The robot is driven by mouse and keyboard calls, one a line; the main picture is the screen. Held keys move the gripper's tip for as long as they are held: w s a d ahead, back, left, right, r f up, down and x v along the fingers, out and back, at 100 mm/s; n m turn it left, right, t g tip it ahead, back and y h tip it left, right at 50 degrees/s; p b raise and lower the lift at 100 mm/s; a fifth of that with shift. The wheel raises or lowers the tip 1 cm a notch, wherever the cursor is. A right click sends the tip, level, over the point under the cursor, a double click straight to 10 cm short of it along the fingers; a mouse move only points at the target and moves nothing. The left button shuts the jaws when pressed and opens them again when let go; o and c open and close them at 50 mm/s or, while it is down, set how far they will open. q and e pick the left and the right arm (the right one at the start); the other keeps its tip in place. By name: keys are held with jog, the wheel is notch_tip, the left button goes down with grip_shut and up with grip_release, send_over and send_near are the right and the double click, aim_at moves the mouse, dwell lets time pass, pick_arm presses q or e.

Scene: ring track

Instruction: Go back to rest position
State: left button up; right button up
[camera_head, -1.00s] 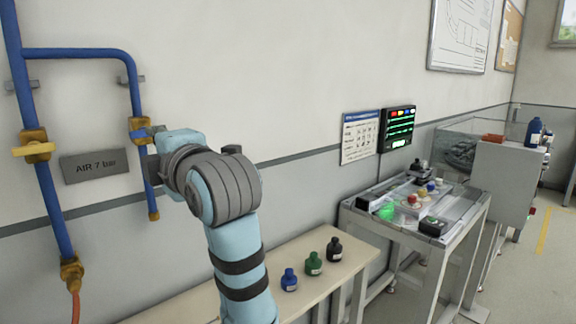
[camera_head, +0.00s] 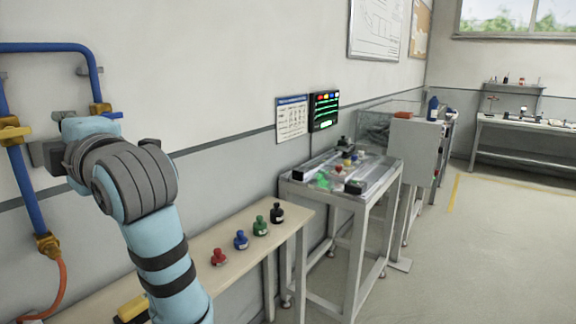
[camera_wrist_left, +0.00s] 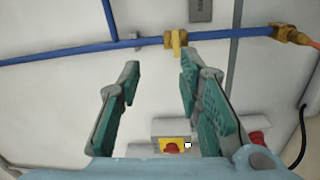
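My left arm, light blue and grey, comes in from the left in the camera_head view, with its wrist in front of the wall pipes. Its fingers are hidden there behind the wrist. In the left wrist view my left gripper (camera_wrist_left: 158,78) is open, its two green-padded fingers apart and nothing between them. Beyond the fingers is a blue pipe (camera_wrist_left: 80,48) with a yellow valve handle (camera_wrist_left: 177,43), apart from the fingertips. My right gripper is in neither view.
Open floor (camera_head: 480,260) lies right. The left wrist view shows a red button (camera_wrist_left: 171,146) on yellow.

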pick_arm(q)
jog(key=w+d+r+m+t+h, duration=0.25)
jog(key=w+d+m+t, duration=0.35)
jog(key=w+m, duration=0.45)
jog(key=w+d+f+m+t+h, duration=0.2)
jog(key=w+d+f+m+h, duration=0.4)
jog(key=w+f+m, duration=0.35)
jog(key=w+d+f+m+g+h+p, duration=0.1)
jog(key=d+f+m+g+h, duration=0.2)
jog(key=f, duration=1.5)
jog(key=w+d+f+m+g+h+p, duration=0.1)
jog(key=f+m+g+h, duration=0.2)
jog(key=f, duration=1.6)
jog(key=s+a+f+m+g+p, duration=0.1)
jog(key=s+a+f+g, duration=0.1)
jog(key=s+f, duration=1.1)
jog(key=s+a+f+m+g, duration=0.1)
jog(key=s+a+f+g, duration=0.15)
jog(key=s+f, duration=1.05)
jog(key=s+a+f+g, duration=0.2)
jog(key=s+f, duration=0.3)
jog(key=s, duration=0.7)
jog(key=s+a+f+g+p, duration=0.1)
jog(key=s+f, duration=0.5)
jog(key=s, duration=0.6)
jog(key=s+a+f+g, duration=0.3)
jog(key=s+f+g, duration=0.1)
jog(key=s, duration=0.8)
jog(key=shift+s+f, duration=0.15)
jog(key=shift+f, duration=0.65)
